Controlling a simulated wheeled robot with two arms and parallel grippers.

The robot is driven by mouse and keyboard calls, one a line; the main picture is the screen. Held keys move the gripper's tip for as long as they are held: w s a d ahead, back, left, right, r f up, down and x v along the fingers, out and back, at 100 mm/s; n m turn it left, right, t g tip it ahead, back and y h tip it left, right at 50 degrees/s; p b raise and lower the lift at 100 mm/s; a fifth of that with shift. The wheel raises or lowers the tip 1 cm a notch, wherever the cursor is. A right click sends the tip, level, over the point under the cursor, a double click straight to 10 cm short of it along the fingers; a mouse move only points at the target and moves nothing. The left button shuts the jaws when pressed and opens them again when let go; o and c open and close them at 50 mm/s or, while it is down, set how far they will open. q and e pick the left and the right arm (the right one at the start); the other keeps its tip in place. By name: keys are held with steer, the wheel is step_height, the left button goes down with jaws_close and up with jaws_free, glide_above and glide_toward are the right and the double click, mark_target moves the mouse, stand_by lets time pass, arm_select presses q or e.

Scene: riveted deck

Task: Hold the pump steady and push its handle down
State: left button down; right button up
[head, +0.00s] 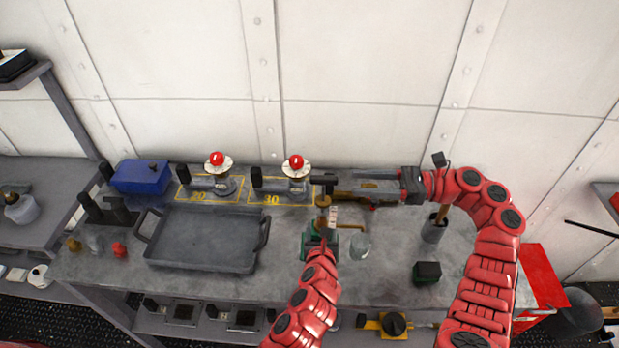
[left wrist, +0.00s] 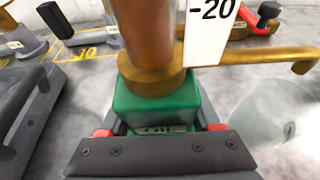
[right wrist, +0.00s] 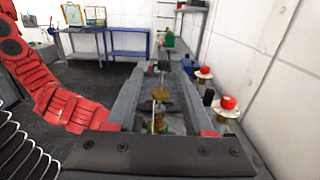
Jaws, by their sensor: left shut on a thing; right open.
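The pump has a green base (left wrist: 150,112), a copper-brown barrel (left wrist: 148,35), a brass side spout (left wrist: 270,57) and a white tag reading -20. Its black T-handle (head: 323,180) stands raised above the brass top. My left gripper (left wrist: 155,130) is shut on the green base, which stands on the bench. My right gripper (head: 340,190) is open and reaches in from the right, its fingers pointing left at the handle. In the right wrist view, the black handle (right wrist: 163,64) shows between and beyond the fingertips; contact cannot be told.
A grey tray (head: 200,265) lies left of the pump. Two red-knobbed valves (head: 296,163) stand behind it on yellow-marked spots.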

mark_target(324, 183)
steer(key=a, duration=1.2)
steer(key=shift+w, duration=0.15)
steer(key=shift+r, duration=0.1)
steer(key=shift+d, duration=0.1)
jaws_close()
stand_by(0.8)
